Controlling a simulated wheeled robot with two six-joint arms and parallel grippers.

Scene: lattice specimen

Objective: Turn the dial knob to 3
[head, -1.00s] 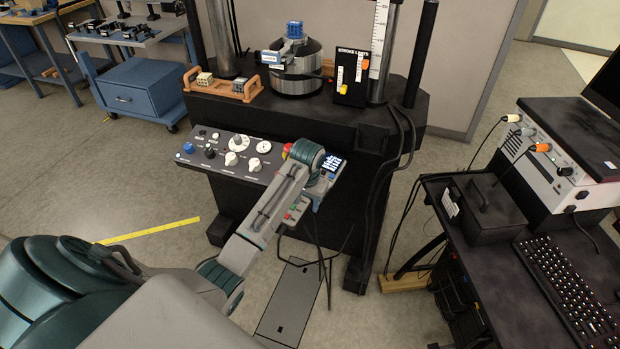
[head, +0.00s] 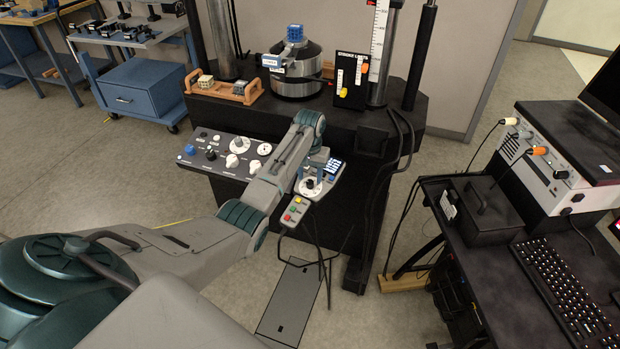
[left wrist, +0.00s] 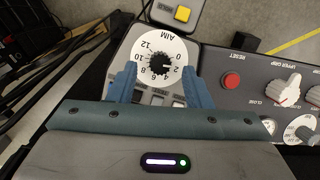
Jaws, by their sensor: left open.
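The dial (left wrist: 151,49) is a round white plate with numbers up to 12 and the word AIM, with a black knob (left wrist: 159,65) at its centre. A small light mark on the knob seems to point near the 2. The dial also shows in the head view (head: 302,188), at the right end of the control panel. My left gripper (left wrist: 160,88) is open, its blue fingers apart on either side of the dial's lower part and holding nothing. In the head view my left gripper (head: 312,174) is over the dial, and its fingertips are hard to make out. My right gripper is not in view.
The control panel (head: 214,168) has other knobs left of the dial, and a red reset button (left wrist: 231,82) is close by. A pendant with coloured buttons (head: 294,211) hangs in front. A black press frame (head: 340,125) stands behind, with hanging cables at right.

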